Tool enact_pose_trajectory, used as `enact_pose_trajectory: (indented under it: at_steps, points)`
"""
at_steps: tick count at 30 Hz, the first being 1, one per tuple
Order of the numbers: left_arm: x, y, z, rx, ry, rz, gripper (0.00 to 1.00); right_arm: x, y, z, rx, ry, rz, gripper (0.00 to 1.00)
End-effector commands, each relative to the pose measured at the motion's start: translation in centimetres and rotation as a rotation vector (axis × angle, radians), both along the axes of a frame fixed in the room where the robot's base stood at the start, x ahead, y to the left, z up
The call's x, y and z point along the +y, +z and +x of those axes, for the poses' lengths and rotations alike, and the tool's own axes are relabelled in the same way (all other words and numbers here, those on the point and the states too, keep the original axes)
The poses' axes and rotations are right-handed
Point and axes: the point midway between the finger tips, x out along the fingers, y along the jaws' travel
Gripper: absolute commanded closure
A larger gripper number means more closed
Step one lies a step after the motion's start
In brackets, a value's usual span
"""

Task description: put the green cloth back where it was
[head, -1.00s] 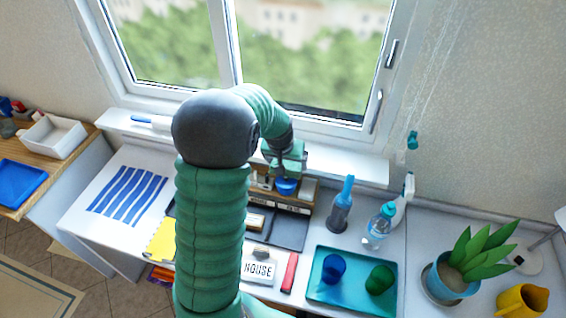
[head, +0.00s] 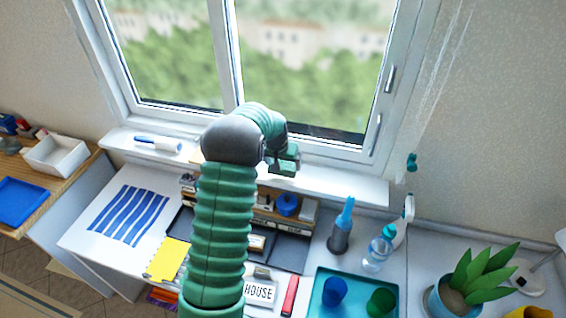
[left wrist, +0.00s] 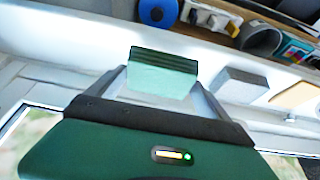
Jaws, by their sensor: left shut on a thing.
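The green cloth (left wrist: 163,74) is a small folded block with darker ridges along one edge, held between the fingertips in the left wrist view. It also shows in the head view (head: 288,164), partly covered by the gripper. My left gripper (head: 283,160) is shut on it, in front of the window and over the white sill (head: 340,182). In the picture it is just above the wooden organizer (head: 264,214). My right gripper is not in view.
A round blue thing (head: 288,204) is at the organizer. A blue-and-white marker (head: 158,144) lies on the sill's left part.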

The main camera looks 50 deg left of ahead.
Motion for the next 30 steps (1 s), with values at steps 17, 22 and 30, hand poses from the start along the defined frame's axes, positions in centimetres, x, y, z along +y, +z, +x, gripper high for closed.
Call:
enact_pose_trajectory:
  at_steps: [17,22,30]
  points:
    - [1.7,-3.7,1.7,0.0,0.0,0.0,0.48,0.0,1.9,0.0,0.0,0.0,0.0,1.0]
    - [1.6,-3.9,1.6,0.001,0.0,-0.001,0.09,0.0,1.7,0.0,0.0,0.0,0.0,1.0]
    - [1.6,-3.8,1.6,0.0,0.0,0.0,0.0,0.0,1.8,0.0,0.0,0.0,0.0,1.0]
